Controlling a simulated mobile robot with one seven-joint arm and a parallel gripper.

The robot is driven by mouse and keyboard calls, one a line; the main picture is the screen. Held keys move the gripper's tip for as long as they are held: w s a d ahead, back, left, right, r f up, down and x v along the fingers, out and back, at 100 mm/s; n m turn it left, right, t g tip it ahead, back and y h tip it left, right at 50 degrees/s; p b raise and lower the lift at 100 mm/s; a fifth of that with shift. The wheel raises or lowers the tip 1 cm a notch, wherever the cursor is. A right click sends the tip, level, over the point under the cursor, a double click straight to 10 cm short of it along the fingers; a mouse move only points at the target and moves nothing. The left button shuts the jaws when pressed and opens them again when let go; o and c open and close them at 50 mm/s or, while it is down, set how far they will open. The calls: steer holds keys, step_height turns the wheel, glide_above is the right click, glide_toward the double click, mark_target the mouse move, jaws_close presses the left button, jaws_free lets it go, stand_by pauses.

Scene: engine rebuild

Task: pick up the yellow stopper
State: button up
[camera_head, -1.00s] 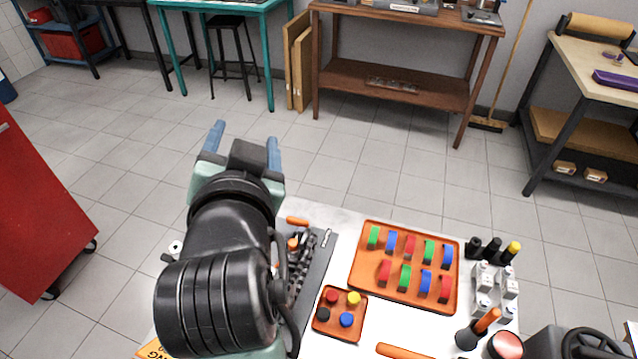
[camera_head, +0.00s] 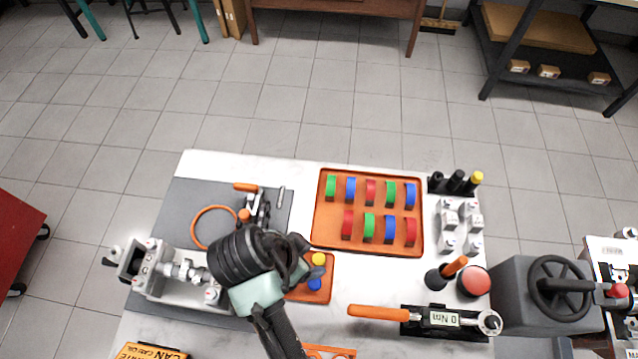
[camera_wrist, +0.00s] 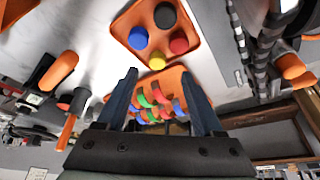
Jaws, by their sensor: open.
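The yellow stopper (camera_head: 318,258) sits on a small orange tray (camera_head: 326,292) beside the blue stopper (camera_head: 315,284). In the wrist view, the yellow stopper (camera_wrist: 157,60) is with black (camera_wrist: 165,15), blue (camera_wrist: 138,38) and red (camera_wrist: 179,42) stoppers on that tray. My gripper (camera_wrist: 159,76) is open and empty in the wrist view, with the yellow stopper seen just beyond the gap between its fingertips. In the head view my arm covers the left part of the tray, hiding the black and red stoppers; the fingertips cannot be made out there.
A larger orange tray (camera_head: 318,236) with colored half-ring pieces lies behind. Dark cylinders, one yellow-topped (camera_head: 476,178), stand at the back right. A torque wrench (camera_head: 440,319) lies in front right. A metal vise-like fixture (camera_head: 170,275) is at left. A strip of white tabletop beside the small tray is clear.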

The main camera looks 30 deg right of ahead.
mark_target(319, 259)
steer(key=shift+d+x, duration=0.2)
steer(key=shift+x, duration=2.55)
steer(key=shift+s+r, duration=0.1)
steer(key=shift+s, duration=0.1)
jaws_close()
